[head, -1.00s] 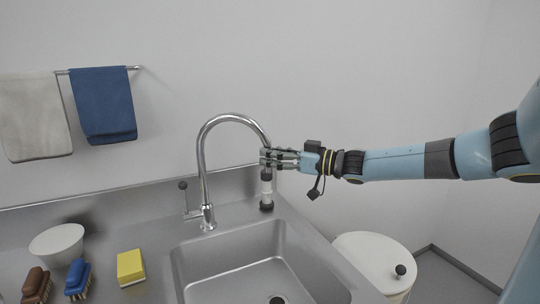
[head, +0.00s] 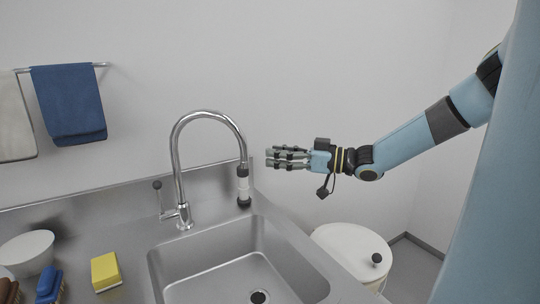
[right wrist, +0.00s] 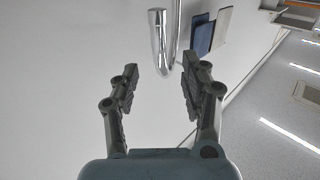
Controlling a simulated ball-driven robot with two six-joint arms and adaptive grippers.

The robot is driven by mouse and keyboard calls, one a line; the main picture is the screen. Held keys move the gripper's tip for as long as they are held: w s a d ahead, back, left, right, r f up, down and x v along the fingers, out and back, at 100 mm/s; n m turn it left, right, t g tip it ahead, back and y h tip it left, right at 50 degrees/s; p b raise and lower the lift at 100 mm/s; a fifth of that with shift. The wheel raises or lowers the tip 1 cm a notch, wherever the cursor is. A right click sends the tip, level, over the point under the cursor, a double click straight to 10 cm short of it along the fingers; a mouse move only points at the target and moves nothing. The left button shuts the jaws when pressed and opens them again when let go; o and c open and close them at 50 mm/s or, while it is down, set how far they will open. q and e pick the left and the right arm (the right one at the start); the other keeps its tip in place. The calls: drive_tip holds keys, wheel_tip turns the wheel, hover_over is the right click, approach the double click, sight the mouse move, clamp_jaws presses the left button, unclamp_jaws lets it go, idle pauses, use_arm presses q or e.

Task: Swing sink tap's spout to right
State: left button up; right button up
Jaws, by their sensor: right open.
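The chrome tap (head: 177,160) stands behind the sink, its gooseneck spout arching to the right. The spout's end, a black and white nozzle (head: 243,185), points down over the sink's back right area. A thin lever sits at the left of the tap's base. My right gripper (head: 268,158) is open and empty, a little to the right of the nozzle and apart from it. In the right wrist view, the spout's chrome tube (right wrist: 158,40) shows beyond the open fingers (right wrist: 160,80). My left gripper is not in view.
The steel sink basin (head: 225,272) lies in front of the tap. A yellow sponge (head: 105,271), a white bowl (head: 27,252) and brushes (head: 48,285) are on the counter at left. A white lidded bin (head: 350,242) stands to the right. Towels (head: 68,104) hang on the wall.

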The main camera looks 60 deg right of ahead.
drive_tip(key=shift+v, duration=1.4)
